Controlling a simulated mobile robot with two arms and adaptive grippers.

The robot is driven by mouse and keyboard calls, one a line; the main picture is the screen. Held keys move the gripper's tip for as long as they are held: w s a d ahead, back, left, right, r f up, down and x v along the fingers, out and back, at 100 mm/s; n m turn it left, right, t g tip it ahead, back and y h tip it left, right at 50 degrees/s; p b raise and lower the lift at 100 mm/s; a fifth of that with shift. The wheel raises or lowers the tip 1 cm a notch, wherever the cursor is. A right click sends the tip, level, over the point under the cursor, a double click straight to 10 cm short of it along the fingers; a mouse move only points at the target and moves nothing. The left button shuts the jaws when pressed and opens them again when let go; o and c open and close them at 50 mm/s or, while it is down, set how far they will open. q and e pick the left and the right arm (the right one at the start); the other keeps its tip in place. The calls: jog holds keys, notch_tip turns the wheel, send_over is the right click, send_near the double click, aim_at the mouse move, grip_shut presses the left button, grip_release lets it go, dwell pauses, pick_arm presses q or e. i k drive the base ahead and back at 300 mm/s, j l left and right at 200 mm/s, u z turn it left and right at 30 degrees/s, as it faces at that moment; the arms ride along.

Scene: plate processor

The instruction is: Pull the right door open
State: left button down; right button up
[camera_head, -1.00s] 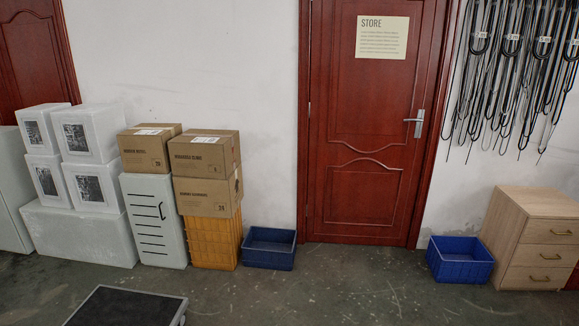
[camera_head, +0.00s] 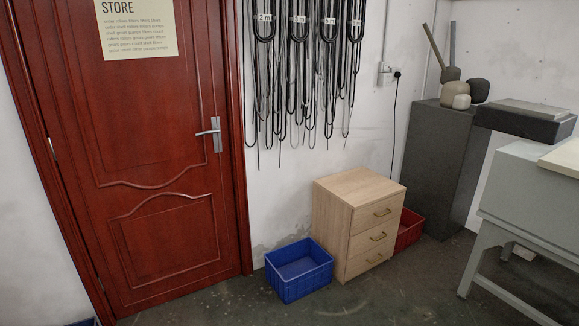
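A red wooden door (camera_head: 150,95) with a STORE notice (camera_head: 138,28) stands shut in its frame at the left of the head view. Its silver lever handle (camera_head: 214,133) is on the door's right edge, with the lever pointing left. Neither of my grippers shows in the view. Nothing touches the handle.
A blue crate (camera_head: 299,284) stands on the floor right of the door, beside a wooden drawer unit (camera_head: 340,215). A red crate (camera_head: 408,231), a dark cabinet (camera_head: 432,160) and a grey bench (camera_head: 515,195) are further right. Black cables (camera_head: 300,75) hang on the wall.

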aim_at(125, 89)
jog(key=i+l+u, duration=0.15)
jog(key=i, duration=0.3)
jog(key=i+l+u, duration=0.1)
jog(key=i, duration=0.35)
jog(key=i+l+u, duration=0.15)
jog(key=i, duration=0.25)
